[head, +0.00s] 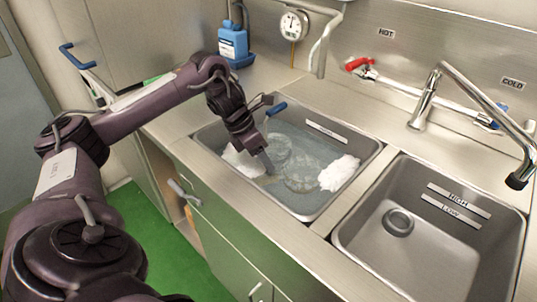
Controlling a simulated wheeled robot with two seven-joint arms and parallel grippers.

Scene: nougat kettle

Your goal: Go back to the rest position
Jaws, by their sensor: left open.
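My left arm reaches in from the left over the counter. My left gripper (266,168) is open and points down into the left sink basin (372,152). It is at the left part of the basin, near a white foamy clump. Nothing shows held between its fingers. Whether the fingertips touch the water or the things in it I cannot tell. My right gripper is not in view.
The basin holds water, clear round dishes (303,172) and a white clump (339,173) at right. The right sink basin (385,262) is empty, with a tap (428,97) above. A blue bottle (233,42) and a gauge (292,25) are at the back.

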